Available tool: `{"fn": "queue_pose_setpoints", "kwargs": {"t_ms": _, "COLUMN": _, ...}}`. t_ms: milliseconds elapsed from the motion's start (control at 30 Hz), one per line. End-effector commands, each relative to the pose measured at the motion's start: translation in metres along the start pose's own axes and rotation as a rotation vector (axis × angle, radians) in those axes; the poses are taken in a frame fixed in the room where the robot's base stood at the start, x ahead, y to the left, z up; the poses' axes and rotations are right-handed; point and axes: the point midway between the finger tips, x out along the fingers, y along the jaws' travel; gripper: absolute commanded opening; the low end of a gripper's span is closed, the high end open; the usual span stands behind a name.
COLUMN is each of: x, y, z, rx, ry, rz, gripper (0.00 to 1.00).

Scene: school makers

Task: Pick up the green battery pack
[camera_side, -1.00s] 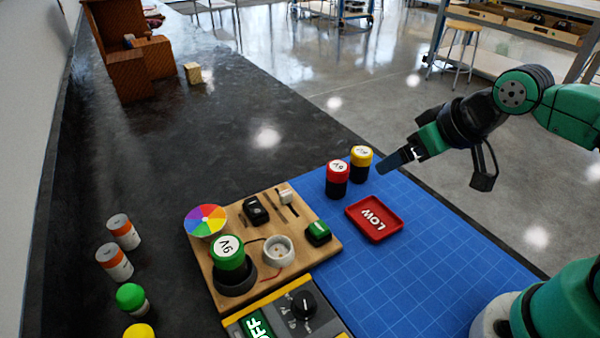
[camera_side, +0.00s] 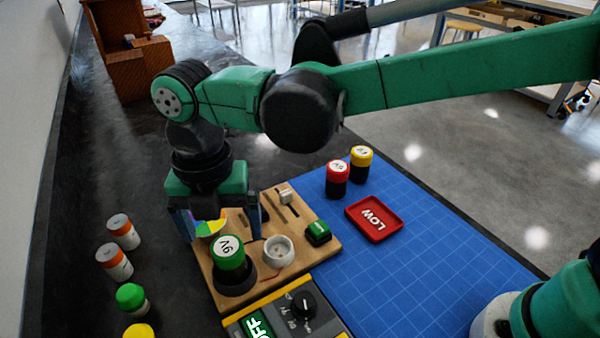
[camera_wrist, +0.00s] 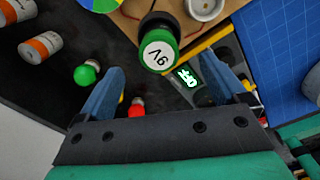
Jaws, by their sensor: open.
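The green battery pack (camera_side: 227,252) has a green top with a white "9V" label. It stands upright in a dark round holder on the wooden board (camera_side: 207,273). In the wrist view the pack (camera_wrist: 158,50) shows ahead of my fingers, between their lines. My gripper (camera_side: 220,226) is open and empty. In the side view it points down above the board's left part, behind the pack and apart from it. In the wrist view both blue fingers of my gripper (camera_wrist: 160,90) are spread. The pack's lower part is hidden by the holder.
The board carries a color wheel (camera_side: 208,224), a white round socket (camera_side: 278,250) and a green switch (camera_side: 318,232). A meter reading "OFF" (camera_side: 270,318) adjoins it. Red (camera_side: 337,178) and yellow (camera_side: 361,163) packs and a red "LOW" tray (camera_side: 392,229) are on the blue mat.

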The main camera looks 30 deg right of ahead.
Motion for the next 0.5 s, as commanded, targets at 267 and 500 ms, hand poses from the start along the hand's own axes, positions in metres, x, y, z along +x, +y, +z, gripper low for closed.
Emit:
{"fn": "queue_pose_setpoints", "kwargs": {"t_ms": 267, "x": 0.033, "y": 0.001, "z": -0.001, "rx": -0.021, "ry": 0.002, "rz": -0.004, "gripper": 0.92}}
{"fn": "queue_pose_setpoints", "kwargs": {"t_ms": 500, "x": 0.055, "y": 0.001, "z": -0.001, "rx": -0.019, "ry": 0.001, "rz": -0.003, "gripper": 0.92}}
